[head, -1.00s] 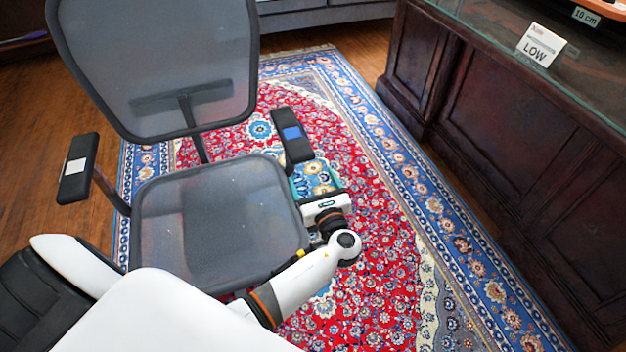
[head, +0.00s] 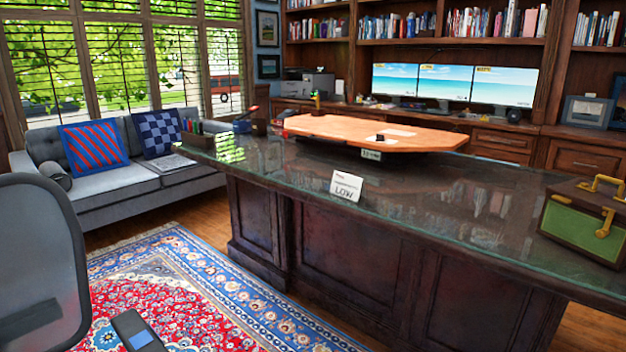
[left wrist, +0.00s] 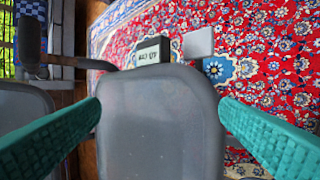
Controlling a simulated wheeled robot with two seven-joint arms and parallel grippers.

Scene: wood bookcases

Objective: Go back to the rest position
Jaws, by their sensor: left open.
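My left gripper (left wrist: 160,104) shows in the left wrist view as two teal fingers spread wide apart, with nothing held between them. The grey seat of the office chair (left wrist: 160,135) lies beyond and between the fingers. I cannot tell the exact gap to it. In the head view neither gripper shows. My right gripper is in neither view.
A large dark desk (head: 350,260) with a glass top fills the middle and right. It bears a LOW card (head: 346,187), a wooden board (head: 375,131) and a green case (head: 585,222). A grey sofa (head: 110,190) stands left. The patterned rug (head: 190,290) is partly clear.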

